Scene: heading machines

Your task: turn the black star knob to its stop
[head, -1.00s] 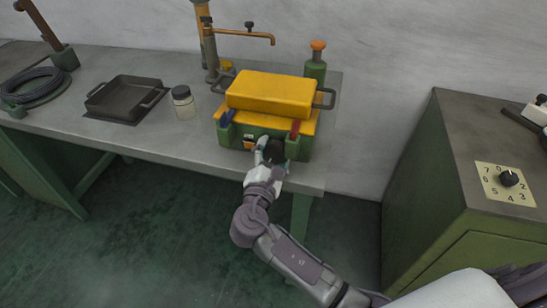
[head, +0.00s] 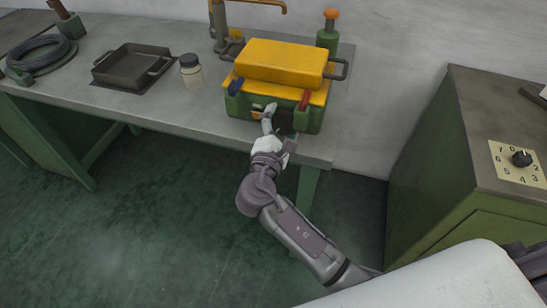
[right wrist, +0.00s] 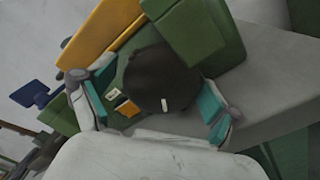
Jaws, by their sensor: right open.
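The black star knob (right wrist: 160,78) is a dark round shape with a small white mark, on the front of a green and yellow machine (right wrist: 190,25). In the head view the machine (head: 236,103) stands on the bench, and the knob (head: 285,123) shows only as a dark patch between the fingers. My right gripper (right wrist: 158,100) is open, with one teal-padded finger on each side of the knob. I cannot tell whether the pads touch it. My right gripper (head: 280,130) reaches the machine's front from below. My left gripper is not in view.
On the bench (head: 150,107) stand a jar (head: 191,72), a dark tray (head: 130,65) and a coiled cable (head: 40,52). A green bottle with an orange top (head: 328,35) stands behind the machine. A green cabinet with a numbered dial (head: 517,160) stands at the right.

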